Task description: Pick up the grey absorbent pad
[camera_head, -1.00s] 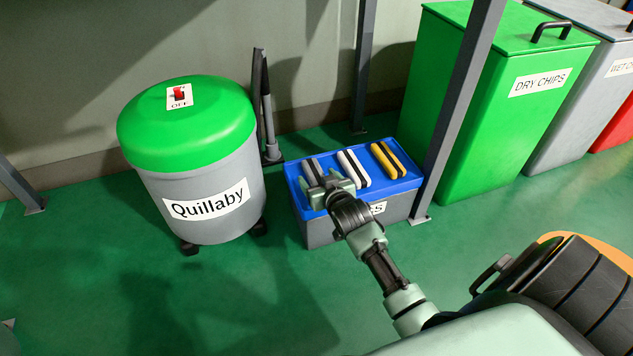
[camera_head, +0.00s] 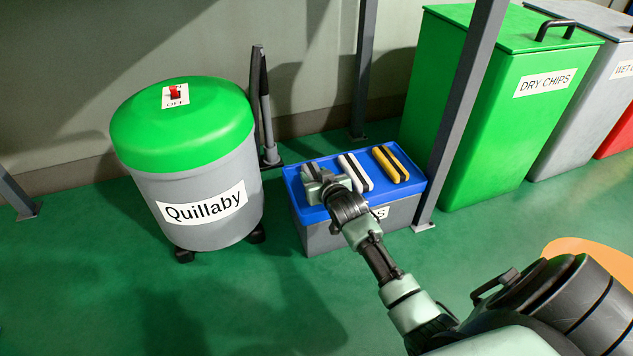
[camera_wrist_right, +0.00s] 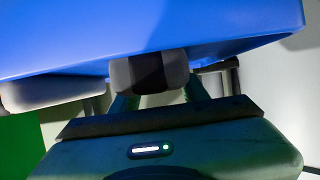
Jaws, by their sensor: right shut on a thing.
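The grey absorbent pad (camera_head: 308,169) lies at the left end of the blue lid (camera_head: 400,193) of a low grey box, mostly hidden behind my gripper in the head view. My right gripper (camera_head: 321,182) is at the pad. In the right wrist view the pad (camera_wrist_right: 148,72) shows as a grey block with a dark band, between the fingers of my right gripper (camera_wrist_right: 155,92), which is shut on it. The pad is close to the blue surface; whether it touches is unclear. My left gripper is not in view.
A white pad (camera_head: 354,172) and a yellow pad (camera_head: 388,164) lie to the right on the lid. A Quillaby drum (camera_head: 190,190) stands left, a green DRY CHIPS bin (camera_head: 490,110) right. A grey post (camera_head: 462,120) rises by the box's right end. Floor in front is clear.

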